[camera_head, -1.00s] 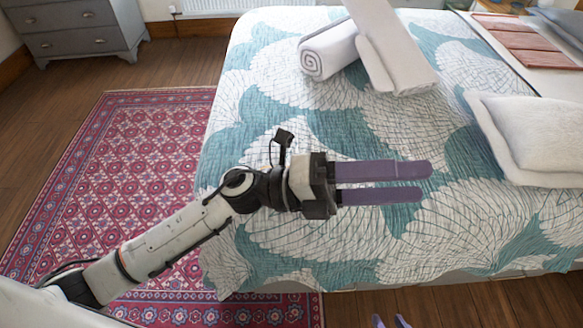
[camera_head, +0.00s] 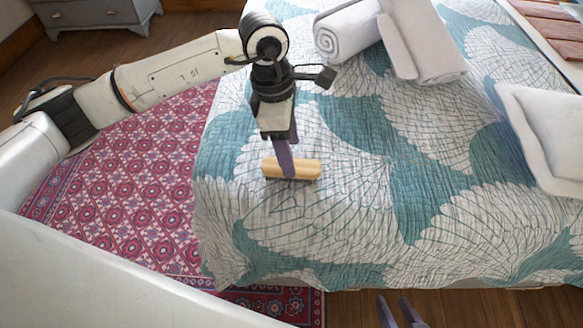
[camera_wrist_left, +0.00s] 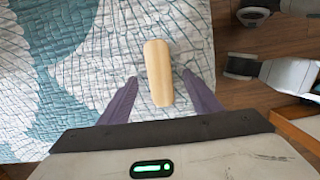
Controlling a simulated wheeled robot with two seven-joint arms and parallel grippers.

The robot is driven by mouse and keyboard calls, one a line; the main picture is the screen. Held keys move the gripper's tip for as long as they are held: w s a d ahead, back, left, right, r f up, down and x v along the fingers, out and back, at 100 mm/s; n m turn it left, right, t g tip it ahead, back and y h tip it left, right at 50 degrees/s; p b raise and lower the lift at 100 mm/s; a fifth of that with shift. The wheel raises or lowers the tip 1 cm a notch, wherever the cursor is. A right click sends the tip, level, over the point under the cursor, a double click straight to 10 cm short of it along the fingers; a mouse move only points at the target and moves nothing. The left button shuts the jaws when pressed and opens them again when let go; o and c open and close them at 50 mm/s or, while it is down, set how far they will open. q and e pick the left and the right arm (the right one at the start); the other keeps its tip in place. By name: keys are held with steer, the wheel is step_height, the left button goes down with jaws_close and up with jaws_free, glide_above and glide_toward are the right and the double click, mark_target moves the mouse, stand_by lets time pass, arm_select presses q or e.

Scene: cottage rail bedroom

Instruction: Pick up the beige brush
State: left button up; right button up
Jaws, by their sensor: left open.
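The beige brush (camera_head: 309,169) lies on the bed near its left edge, with a smooth pale wooden back facing up. My left gripper (camera_head: 287,168) points down at it, and one purple finger crosses in front of its middle. In the left wrist view the brush (camera_wrist_left: 157,62) lies lengthwise between the two spread fingers of my left gripper (camera_wrist_left: 160,80), with a gap on each side and its far end past the fingertips. My right gripper (camera_head: 398,312) shows only its purple fingers at the bottom edge, apart and empty.
The bed's patterned teal and white quilt (camera_head: 400,240) is clear around the brush. Rolled white towels (camera_head: 345,35) lie farther back, and a white pillow (camera_head: 550,130) lies at the right. A red rug (camera_head: 130,190) covers the floor left of the bed.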

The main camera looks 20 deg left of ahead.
arm_select(q)
steer(key=f, duration=0.5)
steer(key=shift+d+f, duration=0.2)
steer(key=shift+f, duration=0.2)
steer(key=shift+w, duration=0.1)
steer(key=c, duration=1.2)
step_height(320, 180, up, 10)
steer(key=shift+o, duration=1.2)
steer(key=shift+c, duration=0.3)
